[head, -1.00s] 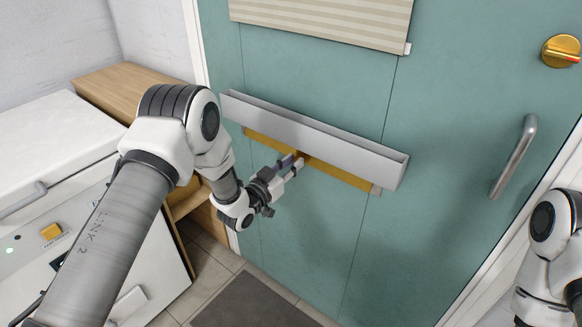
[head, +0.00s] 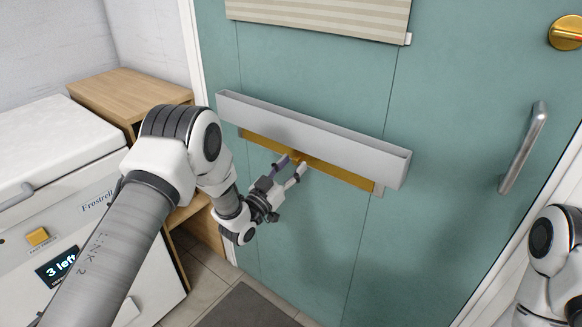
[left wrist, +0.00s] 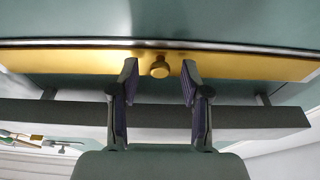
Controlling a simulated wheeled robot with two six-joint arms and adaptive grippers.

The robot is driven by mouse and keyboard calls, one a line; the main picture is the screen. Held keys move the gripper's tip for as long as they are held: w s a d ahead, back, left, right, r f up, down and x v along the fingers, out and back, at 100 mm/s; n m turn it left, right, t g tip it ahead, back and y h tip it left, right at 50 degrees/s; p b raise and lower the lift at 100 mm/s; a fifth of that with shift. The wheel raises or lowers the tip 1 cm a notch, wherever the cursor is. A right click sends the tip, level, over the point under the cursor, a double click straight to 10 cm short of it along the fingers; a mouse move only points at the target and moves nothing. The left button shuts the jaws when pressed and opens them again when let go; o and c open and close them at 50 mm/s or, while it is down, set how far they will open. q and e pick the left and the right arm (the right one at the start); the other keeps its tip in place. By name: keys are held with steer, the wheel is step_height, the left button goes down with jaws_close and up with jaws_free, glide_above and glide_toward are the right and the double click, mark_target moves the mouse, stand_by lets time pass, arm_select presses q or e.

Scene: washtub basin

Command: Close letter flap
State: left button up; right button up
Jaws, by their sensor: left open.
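The brass letter flap (head: 345,176) is a long strip on the green door, partly hidden beneath a grey metal channel. It also shows in the left wrist view (left wrist: 245,66), with a small round brass knob (left wrist: 160,68) at its middle. I cannot tell how far the flap stands open. My left gripper (head: 293,163) is at the flap's lower middle. In the left wrist view its open fingers (left wrist: 160,78) lie on either side of the knob, with gaps between them and it. My right gripper is out of view; only part of my right arm shows.
The grey channel (head: 310,132) juts out just above the flap. A steel door handle (head: 522,148) and a brass lock (head: 566,32) are at the right. A white appliance (head: 60,150) and a wooden cabinet (head: 130,92) stand left. A dark mat (head: 245,308) lies below.

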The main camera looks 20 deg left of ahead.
arm_select(q)
steer(key=v, duration=1.2)
steer(key=shift+r, duration=0.1)
steer(key=s+d+f+n+g+y, duration=0.1)
steer(key=s+d+f+g+y, duration=0.1)
steer(key=s+f+g, duration=0.6)
steer(key=s+d+f+n+g+y, duration=0.15)
steer(key=s+f, duration=0.35)
steer(key=f, duration=0.6)
steer(key=s+a+f+g+y, duration=0.15)
steer(key=s+f+g, duration=0.3)
steer(key=s, duration=0.45)
steer(key=s+a+f+n+g+y, duration=0.25)
steer(key=s+g, duration=0.35)
steer(key=s, duration=0.7)
step_height(320, 180, up, 13)
steer(key=p, duration=1.3)
steer(key=shift+m, duration=0.3)
